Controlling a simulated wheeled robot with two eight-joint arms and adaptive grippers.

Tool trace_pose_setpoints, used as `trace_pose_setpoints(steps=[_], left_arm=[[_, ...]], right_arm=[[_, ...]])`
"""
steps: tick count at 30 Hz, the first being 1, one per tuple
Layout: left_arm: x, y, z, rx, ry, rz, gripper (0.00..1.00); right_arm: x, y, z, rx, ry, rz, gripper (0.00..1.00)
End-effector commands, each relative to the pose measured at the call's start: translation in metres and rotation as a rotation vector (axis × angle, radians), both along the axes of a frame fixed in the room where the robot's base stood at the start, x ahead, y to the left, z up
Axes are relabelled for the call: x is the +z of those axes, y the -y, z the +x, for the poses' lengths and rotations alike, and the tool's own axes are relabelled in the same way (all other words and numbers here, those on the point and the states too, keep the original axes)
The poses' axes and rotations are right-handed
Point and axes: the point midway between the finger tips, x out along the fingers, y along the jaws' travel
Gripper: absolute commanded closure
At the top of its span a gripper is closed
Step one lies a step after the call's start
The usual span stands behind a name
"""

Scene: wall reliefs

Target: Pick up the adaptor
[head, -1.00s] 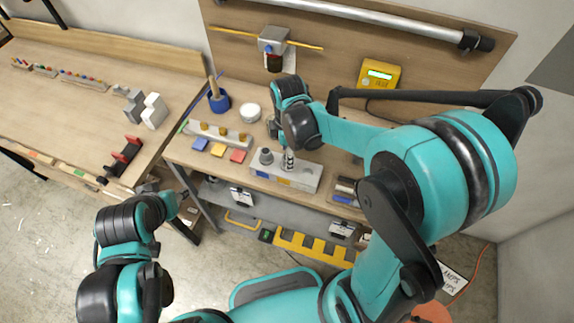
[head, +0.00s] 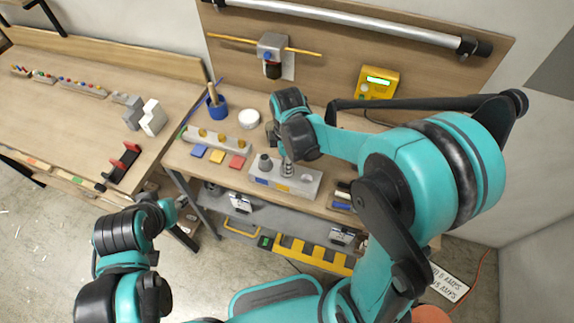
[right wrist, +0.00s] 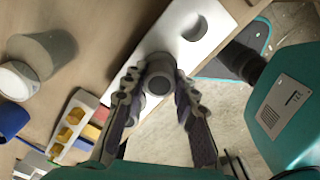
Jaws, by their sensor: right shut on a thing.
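A grey cylindrical adaptor (right wrist: 158,75) stands at the pale grey holder block (head: 312,184), between my right gripper's fingers. My right gripper (head: 287,165) is shut on this adaptor, reaching down from above. In the right wrist view the gripper's fingers (right wrist: 160,95) lie on both sides of the adaptor's round top. I cannot tell whether the adaptor is still seated in the block. A second, dark grey piece (head: 265,161) stands on the block just left of the gripper. A round hole (right wrist: 194,28) shows in the block. My left gripper (head: 172,208) hangs beside the bench; its fingers are unclear.
A rack with yellow knobs (head: 217,138), coloured squares, a blue cup (head: 217,106) and a white round container (head: 249,118) stand left of the block. A yellow meter (head: 378,82) is on the back board. A lower shelf holds other items.

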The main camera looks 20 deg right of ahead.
Motion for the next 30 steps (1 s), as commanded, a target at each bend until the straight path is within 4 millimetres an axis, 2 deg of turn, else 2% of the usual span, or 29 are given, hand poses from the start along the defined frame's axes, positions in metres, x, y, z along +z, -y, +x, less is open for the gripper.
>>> trace_pose_setpoints(steps=[5, 9, 21, 30], left_arm=[[0.008, 0.0, 0.0, 0.0, 0.0, 0.0, 0.6], [0.016, 0.0, 0.0, 0.0, 0.0, 0.0, 0.6], [0.037, 0.0, 0.0, 0.0, 0.0, 0.0, 0.6], [0.046, 0.0, 0.0, 0.0, 0.0, 0.0, 0.6]], right_arm=[[0.02, 0.0, 0.0, 0.0, 0.0, 0.0, 1.0], [0.045, 0.002, -0.003, -0.001, 0.0, 0.0, 1.0], [0.095, 0.058, -0.073, -0.004, 0.0, 0.0, 1.0], [0.112, 0.073, -0.091, 0.0, 0.0, 0.0, 1.0]])
